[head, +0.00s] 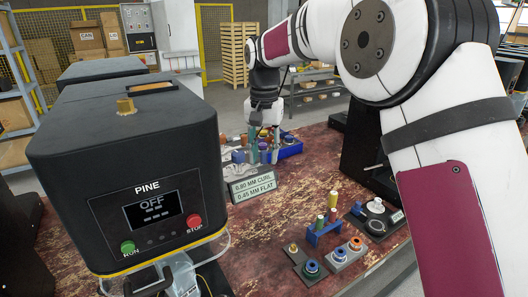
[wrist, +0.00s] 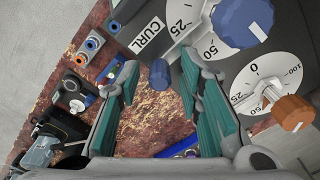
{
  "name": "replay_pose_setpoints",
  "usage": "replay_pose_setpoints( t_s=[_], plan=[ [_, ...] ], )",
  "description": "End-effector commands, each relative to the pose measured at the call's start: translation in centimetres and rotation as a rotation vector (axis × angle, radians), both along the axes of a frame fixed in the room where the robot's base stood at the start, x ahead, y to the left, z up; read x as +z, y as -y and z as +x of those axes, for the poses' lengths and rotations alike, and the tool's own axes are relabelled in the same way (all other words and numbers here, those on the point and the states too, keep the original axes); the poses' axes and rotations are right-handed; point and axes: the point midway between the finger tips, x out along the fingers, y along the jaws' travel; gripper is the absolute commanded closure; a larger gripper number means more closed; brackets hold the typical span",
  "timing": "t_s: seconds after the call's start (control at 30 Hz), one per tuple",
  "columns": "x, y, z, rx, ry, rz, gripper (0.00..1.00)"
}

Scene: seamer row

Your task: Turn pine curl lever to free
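In the wrist view my gripper (wrist: 159,80) is open, its two teal fingers spread wide. A small blue knob (wrist: 160,74) appears between the fingertips, next to the white CURL label (wrist: 147,37). It seems to be the end of the curl lever; I cannot tell whether a finger touches it. A larger blue handle (wrist: 243,22) crosses a white dial marked 25 and 50. In the head view my gripper (head: 264,155) points down at the back of the table. The PINE machine (head: 150,190) stands at the left with its display reading OFF; the lever cannot be made out there.
An orange-tipped handle (wrist: 291,112) lies on a second dial at the right of the wrist view. A sign (head: 253,188) stands mid-table in the head view. Small spool holders (head: 324,232) and a round fixture (head: 376,215) occupy the table's right front.

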Motion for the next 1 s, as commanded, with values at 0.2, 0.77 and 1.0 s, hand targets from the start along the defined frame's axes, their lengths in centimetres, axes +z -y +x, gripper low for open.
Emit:
replay_pose_setpoints(
  t_s=[0.2,0.77,1.0],
  plan=[
    [0.0,0.0,0.0,0.000,0.000,0.000,1.00],
    [-0.2,-0.7,1.1,0.147,0.001,0.002,1.00],
    [-0.2,-1.8,2.1,0.346,0.001,0.002,1.00]
  ],
)
